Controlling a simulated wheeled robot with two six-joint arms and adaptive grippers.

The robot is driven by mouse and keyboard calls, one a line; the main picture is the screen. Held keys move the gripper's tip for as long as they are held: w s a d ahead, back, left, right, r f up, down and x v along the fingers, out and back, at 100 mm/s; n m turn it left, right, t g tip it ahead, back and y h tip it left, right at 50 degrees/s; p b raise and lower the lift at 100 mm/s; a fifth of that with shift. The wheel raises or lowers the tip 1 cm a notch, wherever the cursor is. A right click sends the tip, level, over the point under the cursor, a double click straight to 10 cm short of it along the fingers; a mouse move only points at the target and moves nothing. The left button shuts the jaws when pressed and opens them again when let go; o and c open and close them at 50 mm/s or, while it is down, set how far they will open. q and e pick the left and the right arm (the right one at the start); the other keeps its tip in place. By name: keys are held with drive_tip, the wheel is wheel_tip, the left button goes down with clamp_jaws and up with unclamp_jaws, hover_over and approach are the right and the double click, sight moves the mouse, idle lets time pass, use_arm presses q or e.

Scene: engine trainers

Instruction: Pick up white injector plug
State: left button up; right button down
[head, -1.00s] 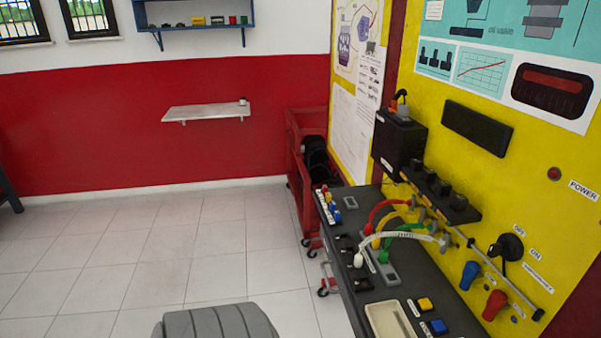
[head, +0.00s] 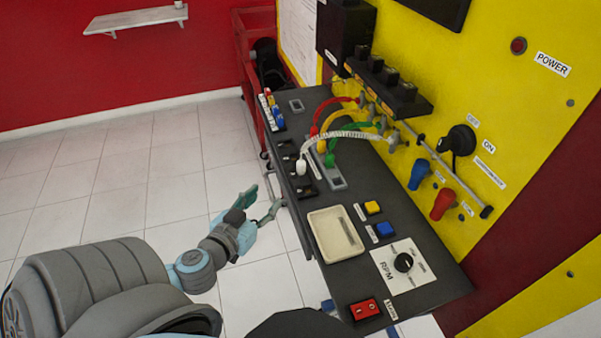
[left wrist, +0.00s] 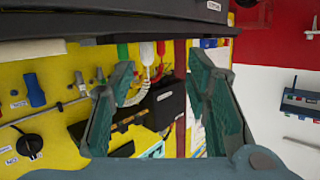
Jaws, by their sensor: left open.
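The white injector plug (head: 301,166) is at the near end of a white coiled cable (head: 345,136) on the dark bench top, left of the green plug (head: 329,159). In the left wrist view the white plug (left wrist: 147,50) shows between the open fingers, some way beyond them. My left gripper (head: 261,205) is open and empty, off the bench's left edge and lower left of the white plug, apart from it. It also shows in the left wrist view (left wrist: 160,85). My right gripper is not in view.
The dark bench (head: 340,205) carries a beige tray (head: 335,234), yellow and blue buttons, an RPM dial (head: 403,262) and a red switch (head: 363,309). Red, yellow and green cables crowd the white one. The yellow panel (head: 480,90) stands behind. Floor left of the bench is clear.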

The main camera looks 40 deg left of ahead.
sight(299, 166)
use_arm(q)
drive_tip(key=shift+t+h, duration=0.3)
drive_tip(key=shift+t, duration=0.1)
drive_tip(key=r+x, duration=0.1)
drive_tip(key=x, duration=0.3)
drive_tip(key=d+x, duration=0.1)
drive_tip(key=x, duration=0.4)
drive_tip(key=w+d+r+x, duration=0.1)
drive_tip(key=x, duration=0.4)
drive_tip(key=shift+r, duration=0.3)
clamp_jaws()
